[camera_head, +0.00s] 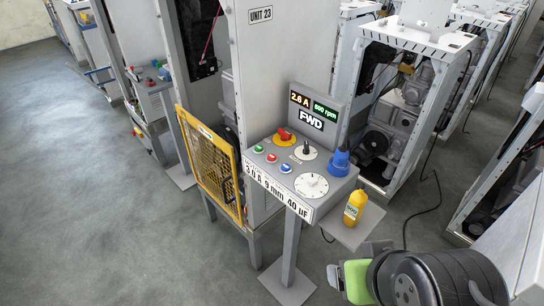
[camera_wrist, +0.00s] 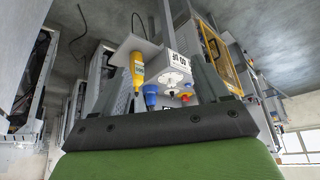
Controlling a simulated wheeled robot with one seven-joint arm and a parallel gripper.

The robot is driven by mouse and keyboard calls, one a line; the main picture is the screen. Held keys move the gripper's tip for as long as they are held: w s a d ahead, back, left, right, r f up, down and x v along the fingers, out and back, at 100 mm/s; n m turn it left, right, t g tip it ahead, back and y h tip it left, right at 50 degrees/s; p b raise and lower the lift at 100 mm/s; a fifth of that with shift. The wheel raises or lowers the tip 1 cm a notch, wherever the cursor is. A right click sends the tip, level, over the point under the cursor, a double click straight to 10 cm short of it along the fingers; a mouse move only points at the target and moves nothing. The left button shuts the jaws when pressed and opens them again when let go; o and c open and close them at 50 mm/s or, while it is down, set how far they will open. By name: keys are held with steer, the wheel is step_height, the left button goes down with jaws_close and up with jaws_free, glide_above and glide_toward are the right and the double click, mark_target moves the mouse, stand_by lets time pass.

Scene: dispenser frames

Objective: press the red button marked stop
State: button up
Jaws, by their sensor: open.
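The control panel (camera_head: 290,170) stands on a post in the middle of the head view. Its small red button (camera_head: 272,158) sits in a slanted row, between a green button (camera_head: 258,148) and a blue button (camera_head: 286,168). Any mark on the red button is too small to read. A larger red knob on a yellow plate (camera_head: 285,136) is behind the row. My gripper (camera_head: 350,268) is at the lower right, apart from the panel, open and empty. In the wrist view the panel's dial (camera_wrist: 174,76) shows between the fingers, upside down.
A yellow bottle (camera_head: 352,208) stands on a side shelf (camera_head: 365,227) right of the panel. A blue plug-like part (camera_head: 340,160) and a white dial (camera_head: 311,186) are on the panel. A yellow mesh guard (camera_head: 210,165) is at its left. Floor in front is clear.

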jaws_close()
stand_by(1.5)
